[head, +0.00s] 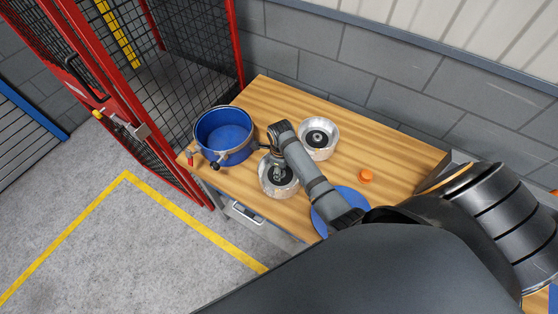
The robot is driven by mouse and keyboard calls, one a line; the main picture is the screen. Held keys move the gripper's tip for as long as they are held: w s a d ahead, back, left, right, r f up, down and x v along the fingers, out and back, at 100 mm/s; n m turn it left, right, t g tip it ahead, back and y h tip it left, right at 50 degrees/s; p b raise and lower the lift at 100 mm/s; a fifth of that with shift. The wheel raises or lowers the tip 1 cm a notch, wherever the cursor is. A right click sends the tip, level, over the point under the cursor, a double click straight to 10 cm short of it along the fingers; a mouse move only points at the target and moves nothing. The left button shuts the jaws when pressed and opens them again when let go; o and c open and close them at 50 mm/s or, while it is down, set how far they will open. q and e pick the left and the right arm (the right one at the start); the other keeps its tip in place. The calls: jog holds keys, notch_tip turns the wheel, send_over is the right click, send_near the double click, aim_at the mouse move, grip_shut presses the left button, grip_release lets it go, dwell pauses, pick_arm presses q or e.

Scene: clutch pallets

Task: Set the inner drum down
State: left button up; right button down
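One metallic drum (267,184) with a dark centre is near the table's front edge, right of the blue tub. My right gripper (278,174) points down over its centre, with the fingertips at or in the hub. Whether the fingers grip the hub is too small to tell, as is whether the drum touches the table. The frame does not show which one is the inner drum. My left gripper is not in view.
A blue round tub (224,138) with clamp-like fittings stands at the table's left end. A blue disc (350,199) lies partly hidden behind my arm. A small orange piece (366,176) is right of it. A red-framed mesh fence (200,40) and grey block wall border the table.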

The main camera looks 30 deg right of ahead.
jog(key=shift+s+a, duration=0.1)
jog(key=shift+s, duration=0.05)
jog(key=shift+s+a+r, duration=0.15)
jog(key=shift+a, duration=0.05)
jog(key=shift+s+a, duration=0.15)
jog(key=shift+a, duration=0.1)
jog(key=c, duration=1.1)
grip_release()
jog(key=shift+s, duration=0.1)
jog(key=shift+o, duration=1.2)
jog(key=shift+d+f, duration=0.15)
jog(key=shift+f, duration=0.05)
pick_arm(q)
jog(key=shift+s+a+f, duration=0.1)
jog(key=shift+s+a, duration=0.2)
